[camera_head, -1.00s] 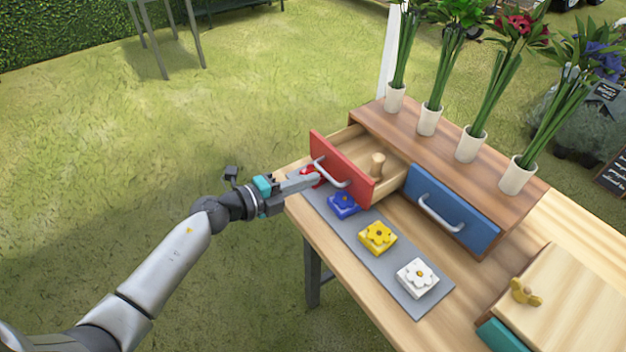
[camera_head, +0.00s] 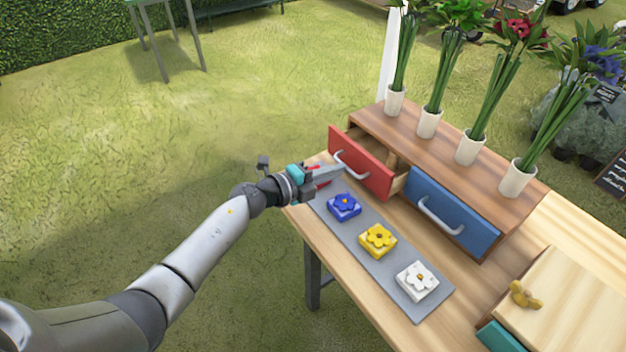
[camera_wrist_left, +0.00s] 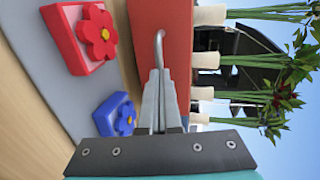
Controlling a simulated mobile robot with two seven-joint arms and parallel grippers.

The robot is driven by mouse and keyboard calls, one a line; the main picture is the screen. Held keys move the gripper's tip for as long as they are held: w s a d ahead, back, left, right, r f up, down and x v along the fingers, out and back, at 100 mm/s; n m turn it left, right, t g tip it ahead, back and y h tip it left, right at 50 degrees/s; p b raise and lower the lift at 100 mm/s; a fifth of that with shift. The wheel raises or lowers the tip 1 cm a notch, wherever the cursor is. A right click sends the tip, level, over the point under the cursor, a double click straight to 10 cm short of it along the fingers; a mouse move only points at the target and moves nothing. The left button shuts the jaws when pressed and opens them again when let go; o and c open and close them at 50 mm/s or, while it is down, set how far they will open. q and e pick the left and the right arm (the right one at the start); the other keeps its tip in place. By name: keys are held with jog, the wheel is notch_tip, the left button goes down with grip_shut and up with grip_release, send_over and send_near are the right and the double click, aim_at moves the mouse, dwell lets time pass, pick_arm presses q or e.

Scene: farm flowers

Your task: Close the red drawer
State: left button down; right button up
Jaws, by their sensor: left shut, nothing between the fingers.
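The red drawer (camera_head: 366,167) is the left one in the wooden cabinet (camera_head: 455,160). My right gripper is not in view.
The blue drawer (camera_head: 450,215) sits to the right. A grey mat (camera_head: 385,265) holds blue (camera_head: 344,206), yellow (camera_head: 378,239) and white (camera_head: 418,279) flower blocks. A red flower block (camera_wrist_left: 85,38) lies near my gripper. Several potted flowers stand on the cabinet, including a white pot (camera_head: 517,176).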

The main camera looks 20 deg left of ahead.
aim_at(356, 158)
pick_arm(q)
jog(key=x, duration=0.2)
jog(key=r+x, duration=0.1)
jog(key=x, duration=0.2)
jog(key=shift+w+d+b, duration=0.2)
jog(key=shift+b, duration=0.2)
jog(key=shift+w+d+r, duration=0.1)
jog(key=shift+r, duration=0.1)
jog(key=shift+r, duration=0.1)
